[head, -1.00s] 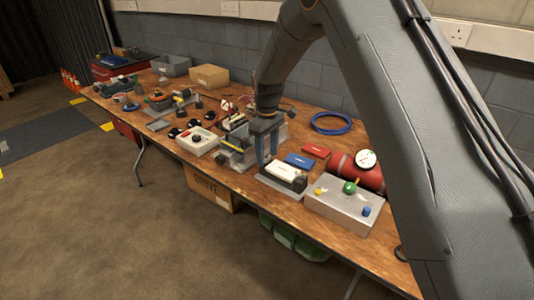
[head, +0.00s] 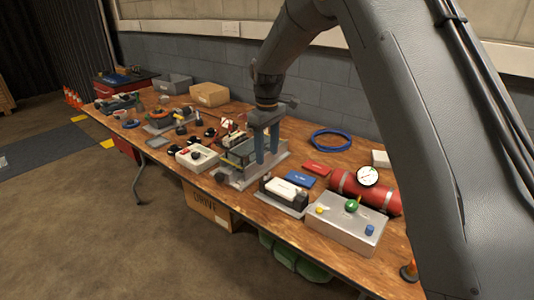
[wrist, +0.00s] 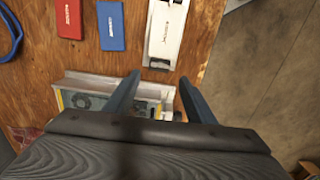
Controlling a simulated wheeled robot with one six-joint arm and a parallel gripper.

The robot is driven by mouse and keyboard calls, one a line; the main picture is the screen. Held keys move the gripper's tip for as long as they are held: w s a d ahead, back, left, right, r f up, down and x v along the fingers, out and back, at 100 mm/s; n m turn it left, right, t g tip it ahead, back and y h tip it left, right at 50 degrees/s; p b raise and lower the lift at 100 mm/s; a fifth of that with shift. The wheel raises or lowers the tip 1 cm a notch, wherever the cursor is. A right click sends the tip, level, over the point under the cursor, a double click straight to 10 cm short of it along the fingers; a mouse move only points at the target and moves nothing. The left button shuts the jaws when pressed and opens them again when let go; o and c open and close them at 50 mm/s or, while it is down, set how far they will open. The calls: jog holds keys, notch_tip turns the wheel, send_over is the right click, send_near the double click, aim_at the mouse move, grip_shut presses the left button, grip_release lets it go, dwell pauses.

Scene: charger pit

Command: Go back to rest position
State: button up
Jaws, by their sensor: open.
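My gripper (head: 266,143) hangs over the long wooden table (head: 330,243), pointing down, with its two blue-grey fingers apart and nothing between them. In the wrist view my gripper (wrist: 158,92) is above the edge of a metal fixture (wrist: 85,82) with yellow and grey parts. The same metal fixture (head: 239,178) shows below and left of the fingers in the head view. Whether the fingers clear it fully is hard to tell.
A white block in a dark holder (head: 283,189), a blue block (head: 299,180) and a red block (head: 317,168) lie right of my gripper. Bare floor (head: 110,245) lies in front.

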jog(key=s+d+m, duration=0.3)
jog(key=s+d, duration=0.3)
jog(key=s, duration=0.5)
jog(key=s+d+f+m, duration=0.1)
jog(key=s+d+m, duration=0.3)
jog(key=s+d, duration=0.3)
jog(key=s+d+m, duration=0.3)
jog(key=s+d, duration=0.3)
jog(key=s, duration=0.9)
jog(key=shift+s+d+f+m, duration=0.15)
jog(key=shift+s+d+m, duration=0.05)
jog(key=shift+d+m, duration=0.1)
jog(key=shift+c, duration=0.4)
